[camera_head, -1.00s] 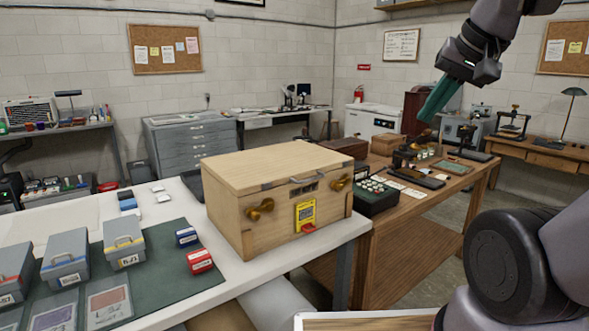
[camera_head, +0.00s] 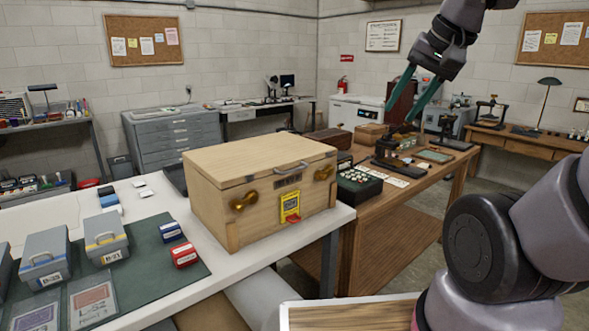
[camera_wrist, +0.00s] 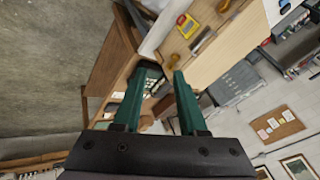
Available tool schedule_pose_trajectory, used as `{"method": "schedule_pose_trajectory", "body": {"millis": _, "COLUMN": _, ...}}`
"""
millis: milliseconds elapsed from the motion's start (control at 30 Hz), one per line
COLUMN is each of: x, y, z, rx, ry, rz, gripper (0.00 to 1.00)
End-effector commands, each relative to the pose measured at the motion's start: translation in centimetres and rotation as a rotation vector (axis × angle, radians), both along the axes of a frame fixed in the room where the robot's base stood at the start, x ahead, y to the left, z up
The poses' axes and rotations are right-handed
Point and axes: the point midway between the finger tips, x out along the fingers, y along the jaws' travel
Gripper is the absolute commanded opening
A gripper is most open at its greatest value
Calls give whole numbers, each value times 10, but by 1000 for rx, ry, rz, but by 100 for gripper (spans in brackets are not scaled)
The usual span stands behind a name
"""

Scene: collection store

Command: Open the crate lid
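The wooden crate (camera_head: 255,207) stands upright on the white table, its lid (camera_head: 262,158) closed. A grey handle (camera_head: 291,168) sits at the lid's front edge. Two brass latches, left (camera_head: 244,201) and right (camera_head: 324,173), are on the front, with a yellow label (camera_head: 290,207) and a red tab (camera_head: 294,220) between them. My gripper (camera_head: 409,94) is in the air to the right of the crate and above it, touching nothing. Its green fingers are apart and empty. In the wrist view my gripper (camera_wrist: 153,80) is open, and the crate (camera_wrist: 205,30) shows at the top.
Grey boxes (camera_head: 106,240) and small blue and red boxes (camera_head: 184,255) are on a green mat left of the crate. A wooden bench (camera_head: 410,185) with a black tray (camera_head: 358,188) and instruments stands to the right. The air above the crate is clear.

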Motion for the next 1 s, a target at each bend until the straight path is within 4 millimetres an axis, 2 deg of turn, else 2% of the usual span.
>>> {"method": "schedule_pose_trajectory", "body": {"millis": 300, "x": 33, "y": 41, "z": -64, "rx": 377, "ry": 577, "rz": -338, "gripper": 41}}
{"method": "schedule_pose_trajectory", "body": {"millis": 567, "x": 68, "y": 75, "z": -104, "rx": 671, "ry": 1082, "rz": -677, "gripper": 41}}
{"method": "schedule_pose_trajectory", "body": {"millis": 800, "x": 112, "y": 95, "z": -140, "rx": 915, "ry": 1564, "rz": -999, "gripper": 41}}
{"method": "schedule_pose_trajectory", "body": {"millis": 1000, "x": 157, "y": 97, "z": -178, "rx": 1101, "ry": 1981, "rz": -1259, "gripper": 41}}
